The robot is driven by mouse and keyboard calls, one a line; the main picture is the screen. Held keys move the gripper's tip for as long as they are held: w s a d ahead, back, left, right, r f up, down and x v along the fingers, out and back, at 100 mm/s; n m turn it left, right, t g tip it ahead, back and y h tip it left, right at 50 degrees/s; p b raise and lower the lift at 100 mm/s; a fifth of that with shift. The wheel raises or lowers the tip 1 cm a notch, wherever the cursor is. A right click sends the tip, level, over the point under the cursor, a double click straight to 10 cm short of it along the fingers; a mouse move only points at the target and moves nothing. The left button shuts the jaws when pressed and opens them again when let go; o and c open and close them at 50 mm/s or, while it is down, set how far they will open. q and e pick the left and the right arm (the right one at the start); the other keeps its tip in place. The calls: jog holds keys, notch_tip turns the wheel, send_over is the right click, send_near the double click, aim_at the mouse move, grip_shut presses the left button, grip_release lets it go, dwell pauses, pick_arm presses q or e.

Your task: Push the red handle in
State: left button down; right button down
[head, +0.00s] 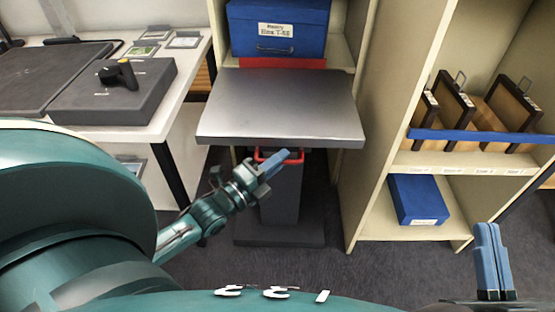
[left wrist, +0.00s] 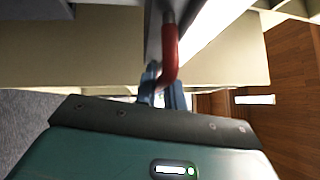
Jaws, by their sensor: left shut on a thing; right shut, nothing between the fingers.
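The red handle (head: 258,156) is a bent bar under the front edge of a grey metal platform (head: 280,105). It also shows in the left wrist view (left wrist: 169,55), running down between my fingers. My left gripper (head: 274,165) is at the handle, below the platform, with its blue fingers shut on it; the fingers also show in the left wrist view (left wrist: 163,90). The fingers hide part of the handle. My right gripper (head: 490,258) is shut and empty at the lower right, far from the handle.
A blue archival box (head: 278,27) sits on a shelf behind the platform. A dark column and base (head: 280,240) stand under the platform. A white table (head: 185,95) is at the left; a beige shelf unit (head: 360,150) with another blue box (head: 416,200) is at the right.

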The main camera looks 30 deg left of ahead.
pick_arm(q)
jog(key=c, duration=1.5)
grip_release()
jog(key=shift+w+a, duration=0.1)
jog(key=shift+w, duration=0.05)
